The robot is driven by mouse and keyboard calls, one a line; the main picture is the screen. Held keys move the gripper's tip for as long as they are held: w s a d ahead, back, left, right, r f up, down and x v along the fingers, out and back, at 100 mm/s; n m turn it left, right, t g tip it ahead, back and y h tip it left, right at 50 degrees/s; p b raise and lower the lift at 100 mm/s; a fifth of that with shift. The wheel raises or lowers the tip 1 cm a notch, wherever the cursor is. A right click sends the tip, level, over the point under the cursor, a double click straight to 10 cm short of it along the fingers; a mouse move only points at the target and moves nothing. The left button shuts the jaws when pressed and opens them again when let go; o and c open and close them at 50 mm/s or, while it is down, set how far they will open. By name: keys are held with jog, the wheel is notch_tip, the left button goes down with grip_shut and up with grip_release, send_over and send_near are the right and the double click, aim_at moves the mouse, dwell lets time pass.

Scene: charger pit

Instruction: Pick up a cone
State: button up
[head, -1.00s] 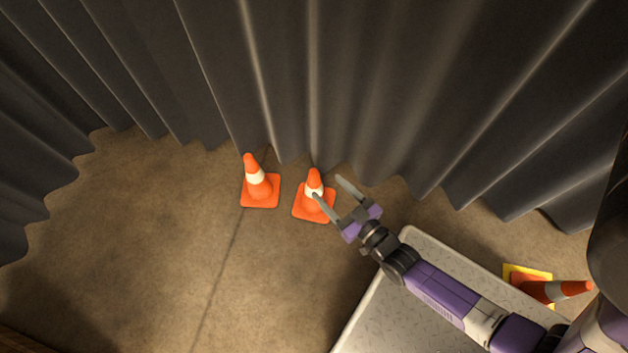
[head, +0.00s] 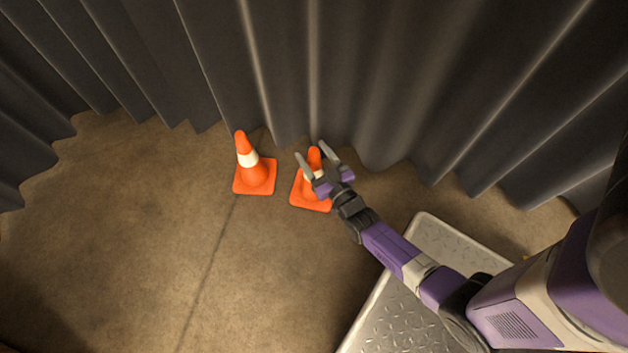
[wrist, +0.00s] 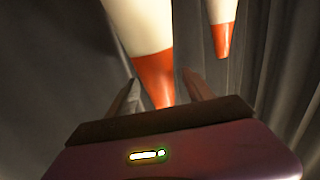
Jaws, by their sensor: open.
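Two orange cones with white bands stand upright on the floor by the curtain in the head view. The right cone (head: 315,159) is partly covered by my gripper (head: 312,152), which is open with one finger on each side of the cone's upper part in that view. In the wrist view the same cone (wrist: 152,60) shows large, its orange tip between the two fingers (wrist: 163,85). I cannot tell whether a finger touches it. The left cone (head: 247,165) stands a little apart, and it also shows at the upper right of the wrist view (wrist: 223,25).
A dark pleated curtain (head: 400,80) hangs close behind the cones. A grey metal platform (head: 390,315) lies below my arm at the lower right. The concrete floor (head: 130,230) is clear on the left.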

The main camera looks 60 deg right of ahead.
jog(key=shift+b+x, duration=0.3)
jog(key=shift+x, duration=1.05)
jog(key=shift+f, duration=0.1)
grip_shut()
